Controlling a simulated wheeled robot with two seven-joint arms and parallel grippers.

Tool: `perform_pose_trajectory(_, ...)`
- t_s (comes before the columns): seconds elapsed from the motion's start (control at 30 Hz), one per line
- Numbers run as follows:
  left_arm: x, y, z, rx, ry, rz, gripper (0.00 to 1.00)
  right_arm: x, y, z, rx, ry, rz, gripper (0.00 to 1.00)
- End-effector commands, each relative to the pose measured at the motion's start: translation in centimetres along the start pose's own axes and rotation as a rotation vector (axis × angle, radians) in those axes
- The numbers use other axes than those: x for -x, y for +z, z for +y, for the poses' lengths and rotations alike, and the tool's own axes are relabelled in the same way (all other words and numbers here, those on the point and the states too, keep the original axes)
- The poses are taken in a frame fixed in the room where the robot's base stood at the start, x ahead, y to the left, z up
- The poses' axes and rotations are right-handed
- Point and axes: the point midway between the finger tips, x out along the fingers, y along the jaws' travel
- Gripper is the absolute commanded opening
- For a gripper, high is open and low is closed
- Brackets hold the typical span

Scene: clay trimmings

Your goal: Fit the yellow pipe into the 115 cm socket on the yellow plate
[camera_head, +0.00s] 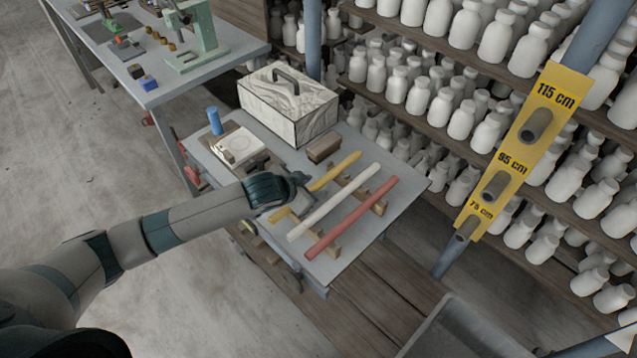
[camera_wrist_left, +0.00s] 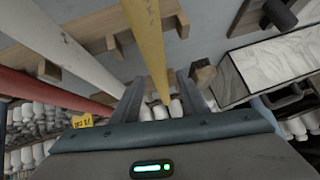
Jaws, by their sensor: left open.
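The yellow pipe (camera_head: 336,171) lies on wooden rests on the grey bench, the farthest of three parallel pipes. My left gripper (camera_head: 299,184) is over its middle and hides part of it. In the left wrist view the yellow pipe (camera_wrist_left: 148,42) runs between the two open fingers (camera_wrist_left: 160,97), with a gap on both sides. The yellow plate (camera_head: 521,150) is fixed on a sloping blue post at the right. It has three grey sockets; the 115 cm socket (camera_head: 535,125) is the top one. A corner of the plate (camera_wrist_left: 82,121) shows in the wrist view. My right gripper is not seen.
A white pipe (camera_head: 333,203) and a red pipe (camera_head: 352,219) lie beside the yellow one. A marbled box with a handle (camera_head: 287,103) and a small wooden block (camera_head: 324,148) stand behind. Shelves of white bottles (camera_head: 460,115) fill the back. Floor space lies before the plate.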

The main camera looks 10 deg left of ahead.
Motion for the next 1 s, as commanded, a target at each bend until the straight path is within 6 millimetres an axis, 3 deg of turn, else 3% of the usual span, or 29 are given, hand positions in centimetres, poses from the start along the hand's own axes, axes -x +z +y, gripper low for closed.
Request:
perform_pose_trajectory(0.37, 0.02, 0.01, -0.04, 0.0, -0.001, 0.0, 0.4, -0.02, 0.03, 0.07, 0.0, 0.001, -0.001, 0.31)
perform_pose_trajectory(0.53, 0.03, 0.01, -0.04, 0.0, -0.001, 0.0, 0.02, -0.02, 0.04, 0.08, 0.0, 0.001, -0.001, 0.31)
perform_pose_trajectory(0.57, 0.03, 0.0, -0.04, 0.0, -0.001, 0.0, 0.0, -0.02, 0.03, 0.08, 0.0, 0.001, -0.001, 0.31)
perform_pose_trajectory(1.0, 0.37, -0.46, -0.22, 0.001, -0.002, 0.002, 0.0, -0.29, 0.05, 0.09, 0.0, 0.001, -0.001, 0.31)
